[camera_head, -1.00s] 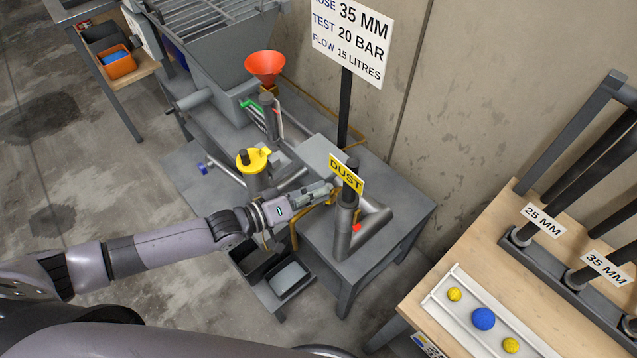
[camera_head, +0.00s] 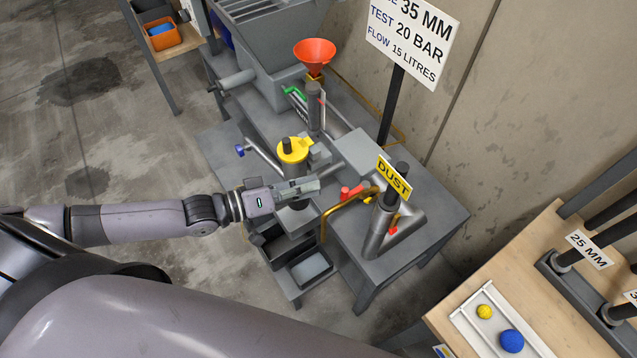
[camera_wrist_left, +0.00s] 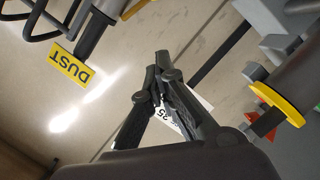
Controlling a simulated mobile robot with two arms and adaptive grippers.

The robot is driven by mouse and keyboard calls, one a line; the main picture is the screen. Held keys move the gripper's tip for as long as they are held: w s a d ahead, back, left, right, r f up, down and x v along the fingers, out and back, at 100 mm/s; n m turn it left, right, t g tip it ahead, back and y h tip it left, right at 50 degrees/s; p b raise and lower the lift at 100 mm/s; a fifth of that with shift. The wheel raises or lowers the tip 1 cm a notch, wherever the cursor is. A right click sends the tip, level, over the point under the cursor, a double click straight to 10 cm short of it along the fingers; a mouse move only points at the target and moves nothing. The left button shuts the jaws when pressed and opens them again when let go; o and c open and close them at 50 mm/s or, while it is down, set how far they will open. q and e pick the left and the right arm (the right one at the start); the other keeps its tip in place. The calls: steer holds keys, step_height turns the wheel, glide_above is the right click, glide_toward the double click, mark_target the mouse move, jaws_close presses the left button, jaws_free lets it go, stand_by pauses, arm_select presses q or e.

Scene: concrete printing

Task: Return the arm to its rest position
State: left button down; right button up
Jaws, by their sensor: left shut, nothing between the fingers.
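My left arm (camera_head: 130,222) reaches in from the left in the head view. Its gripper (camera_head: 312,184) is shut and empty, in front of the yellow-capped cylinder and left of the brass pipe. In the left wrist view the fingers (camera_wrist_left: 162,62) meet at their tips with nothing between them. The yellow cap (camera_wrist_left: 280,104) is to their right and the DUST sign (camera_wrist_left: 70,67) to their left, both apart from the fingers. My right gripper is not in view.
The grey machine bench (camera_head: 440,215) carries the DUST post (camera_head: 380,225), a bent brass pipe (camera_head: 345,207) with a red handle, and an orange funnel (camera_head: 314,52). Dark bins (camera_head: 310,268) sit below. A wooden table (camera_head: 465,285) holds a ball tray at right. Floor at left is clear.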

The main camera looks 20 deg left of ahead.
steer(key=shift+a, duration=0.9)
